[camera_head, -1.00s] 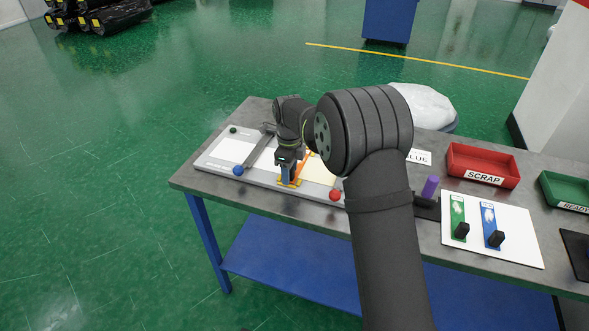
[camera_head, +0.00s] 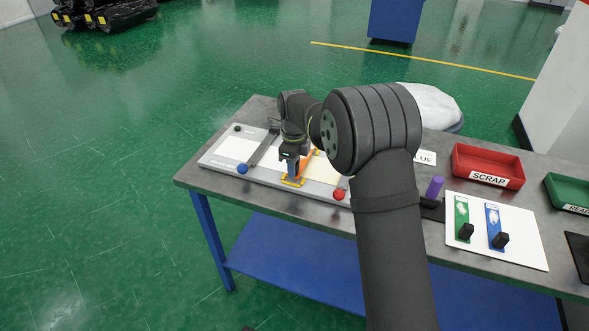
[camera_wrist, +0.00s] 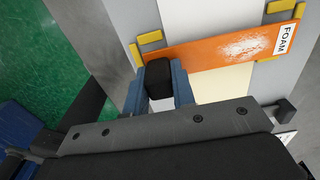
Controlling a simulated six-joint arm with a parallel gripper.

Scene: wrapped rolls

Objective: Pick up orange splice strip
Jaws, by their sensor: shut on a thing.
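The orange splice strip (camera_wrist: 225,52) carries a white smudged patch and a FOAM label, and lies across the board between yellow corner brackets (camera_wrist: 285,12). It also shows in the head view (camera_head: 305,160), partly hidden by my arm. My gripper (camera_wrist: 158,85) is shut on the black grip block (camera_wrist: 152,66) at one end of the strip, with a blue finger on each side. In the head view my gripper (camera_head: 292,172) is low over the board's front edge. I cannot tell whether the strip is clear of the board.
The grey board (camera_head: 215,163) holds a white sheet, a dark bar, a blue ball (camera_head: 242,169) and a red ball (camera_head: 339,194). Right of my arm are a purple cylinder (camera_head: 434,187), green and blue strips on a white sheet (camera_head: 530,250), and a red SCRAP tray (camera_head: 488,166).

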